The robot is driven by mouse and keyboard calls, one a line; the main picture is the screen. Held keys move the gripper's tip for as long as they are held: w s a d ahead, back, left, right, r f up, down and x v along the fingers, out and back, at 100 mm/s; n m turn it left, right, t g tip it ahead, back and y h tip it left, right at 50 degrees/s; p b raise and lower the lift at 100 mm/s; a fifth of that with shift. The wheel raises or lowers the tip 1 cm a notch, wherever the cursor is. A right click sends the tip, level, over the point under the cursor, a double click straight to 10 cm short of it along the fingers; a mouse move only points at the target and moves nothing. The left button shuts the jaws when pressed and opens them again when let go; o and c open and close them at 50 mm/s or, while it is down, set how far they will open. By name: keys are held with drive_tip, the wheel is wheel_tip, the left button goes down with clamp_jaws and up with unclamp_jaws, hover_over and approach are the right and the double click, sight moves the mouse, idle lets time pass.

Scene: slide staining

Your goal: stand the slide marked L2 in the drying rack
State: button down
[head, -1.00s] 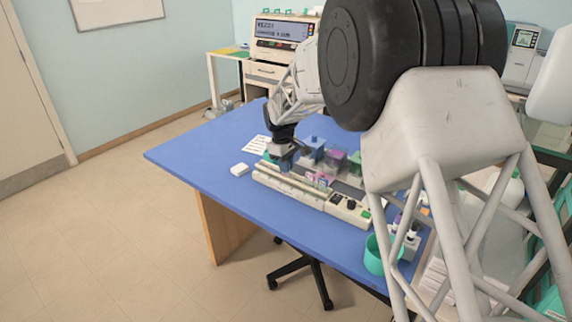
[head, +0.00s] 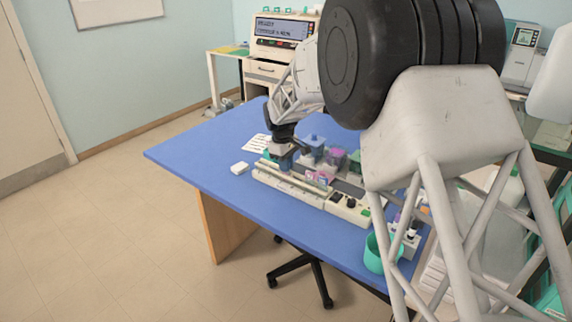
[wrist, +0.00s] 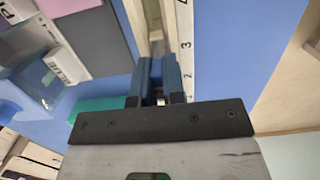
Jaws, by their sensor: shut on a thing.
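My gripper (wrist: 160,82) points down over the near-left end of a long cream rack (head: 268,177) on the blue table. It also shows in the head view (head: 285,162). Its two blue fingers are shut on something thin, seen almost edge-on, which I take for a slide. Its mark cannot be read. In the wrist view the fingers are over the channel of the rack, beside a white strip (wrist: 186,25) with numbers. I cannot tell whether the held slide touches the rack. Pink-stained pieces (head: 318,178) show near the rack's middle.
Staining jars with blue (head: 314,143) and purple (head: 335,158) contents stand behind the rack. A teal cup (head: 381,254) stands at the table's right front. The table's left side (head: 190,152) is clear.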

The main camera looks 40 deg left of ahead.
drive_tip(key=shift+f, duration=0.2)
drive_tip(key=c, duration=1.1)
unclamp_jaws()
drive_tip(key=shift+r, duration=0.1)
drive_tip(key=shift+a+r, duration=0.15)
drive_tip(key=shift+r, duration=1.1)
drive_tip(key=shift+a+r, duration=0.2)
drive_tip(key=shift+r, duration=1.1)
drive_tip(key=shift+a+r, duration=0.15)
drive_tip(key=shift+r, duration=1.1)
